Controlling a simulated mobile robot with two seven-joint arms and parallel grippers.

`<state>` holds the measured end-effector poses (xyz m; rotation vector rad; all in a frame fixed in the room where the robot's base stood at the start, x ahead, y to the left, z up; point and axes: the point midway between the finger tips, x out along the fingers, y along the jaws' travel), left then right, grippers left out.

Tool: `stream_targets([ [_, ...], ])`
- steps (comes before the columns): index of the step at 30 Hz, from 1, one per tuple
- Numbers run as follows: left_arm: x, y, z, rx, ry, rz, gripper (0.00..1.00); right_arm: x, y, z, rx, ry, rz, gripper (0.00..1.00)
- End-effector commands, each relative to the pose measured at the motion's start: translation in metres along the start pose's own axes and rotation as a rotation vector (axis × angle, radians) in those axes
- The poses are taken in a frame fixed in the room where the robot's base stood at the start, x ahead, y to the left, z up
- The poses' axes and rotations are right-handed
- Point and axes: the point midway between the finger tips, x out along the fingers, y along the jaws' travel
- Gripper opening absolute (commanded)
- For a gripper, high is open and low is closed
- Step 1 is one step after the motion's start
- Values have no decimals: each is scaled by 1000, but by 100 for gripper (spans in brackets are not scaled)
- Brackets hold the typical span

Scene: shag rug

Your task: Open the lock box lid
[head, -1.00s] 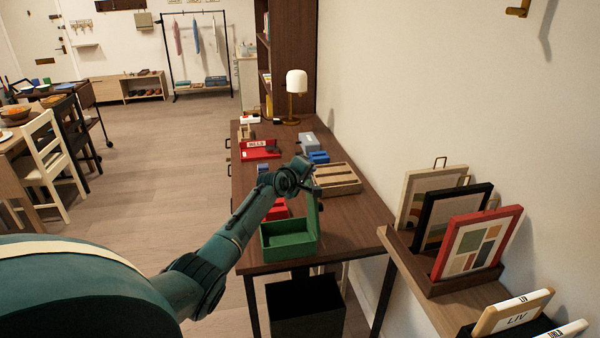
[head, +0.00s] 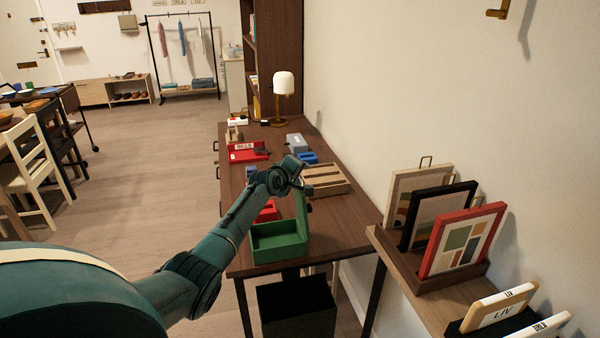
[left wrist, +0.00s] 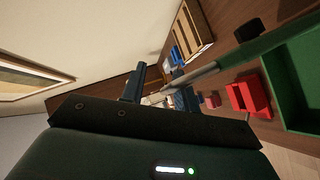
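The lock box is a green box (head: 279,249) at the near end of the dark desk, with its inside showing. Its green lid (head: 301,214) stands about upright at the box's right side. My left gripper (head: 304,187) is at the lid's top edge. In the left wrist view the box (left wrist: 300,78) is at the right, and the lid (left wrist: 235,57) shows nearly edge-on, reaching toward my left gripper (left wrist: 160,92). Its two fingers are apart, with the lid's end between or close to them; contact is unclear. My right gripper is not in view.
A red box (head: 266,211) sits just behind the green one, partly hidden by my arm. A slatted wooden tray (head: 326,180) lies behind the lid. A red tray (head: 247,151) and lamp (head: 283,95) stand farther back. Framed pictures (head: 463,238) stand on a shelf at right.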

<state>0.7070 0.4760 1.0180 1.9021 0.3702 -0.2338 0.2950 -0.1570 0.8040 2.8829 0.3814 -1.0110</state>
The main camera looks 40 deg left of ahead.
Motion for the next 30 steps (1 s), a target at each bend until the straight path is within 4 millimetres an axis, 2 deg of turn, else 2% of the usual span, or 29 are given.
stream_targets([
  [8,0,-2,3,1,-4,-3,31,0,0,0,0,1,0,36],
  [14,-11,-3,4,1,-8,-2,31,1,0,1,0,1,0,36],
  [20,-36,-3,3,1,-6,-3,31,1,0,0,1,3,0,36],
  [30,-91,-4,2,0,-4,-4,31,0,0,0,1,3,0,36],
])
